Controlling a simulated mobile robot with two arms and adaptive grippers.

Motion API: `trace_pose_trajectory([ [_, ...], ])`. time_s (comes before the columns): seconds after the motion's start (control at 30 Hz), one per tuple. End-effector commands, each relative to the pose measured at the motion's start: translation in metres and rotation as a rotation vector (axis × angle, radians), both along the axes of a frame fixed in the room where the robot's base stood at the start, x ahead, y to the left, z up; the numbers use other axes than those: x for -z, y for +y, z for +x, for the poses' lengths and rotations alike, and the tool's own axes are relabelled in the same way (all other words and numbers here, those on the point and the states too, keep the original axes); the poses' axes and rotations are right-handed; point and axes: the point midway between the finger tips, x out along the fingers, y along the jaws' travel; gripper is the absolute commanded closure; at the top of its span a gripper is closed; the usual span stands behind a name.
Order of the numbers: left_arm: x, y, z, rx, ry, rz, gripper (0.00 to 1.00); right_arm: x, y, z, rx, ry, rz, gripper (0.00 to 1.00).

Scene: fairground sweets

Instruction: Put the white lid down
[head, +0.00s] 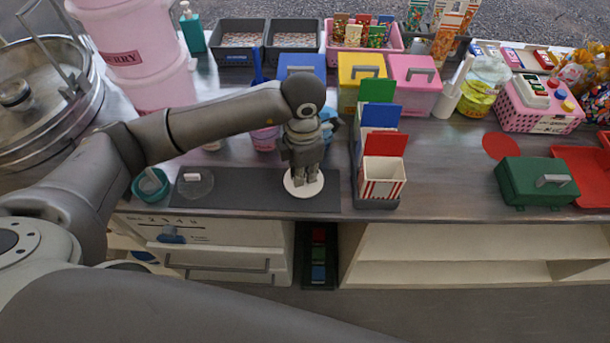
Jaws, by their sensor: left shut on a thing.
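The round white lid (303,192) is at the right end of the dark grey mat (258,200) on the counter. My left gripper (305,176) points down and is shut on the lid from above. The gripper covers the lid's middle and far part. The lid looks level and over the mat; I cannot tell whether it touches the mat or hangs just above it. My right gripper is not in view.
A clear lid with a white knob (194,183) lies on the mat's left part, beside a teal cup (151,184). A red-striped box (383,178) in a holder stands close right of the white lid. A green case (535,183) stands farther right. The mat's middle is clear.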

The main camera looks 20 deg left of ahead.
Motion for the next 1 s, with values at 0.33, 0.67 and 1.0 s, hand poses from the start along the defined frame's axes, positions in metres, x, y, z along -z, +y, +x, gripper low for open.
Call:
trace_pose_trajectory([
  [0.33,0.034,-0.001,0.005,0.0,0.003,0.001,1.0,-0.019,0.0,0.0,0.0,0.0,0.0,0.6],
  [0.67,0.04,-0.002,0.006,0.001,0.0,0.0,1.0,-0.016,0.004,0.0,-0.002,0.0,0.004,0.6],
  [1.0,0.041,-0.001,0.006,0.001,0.0,0.0,0.69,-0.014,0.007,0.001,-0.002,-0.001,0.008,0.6],
])
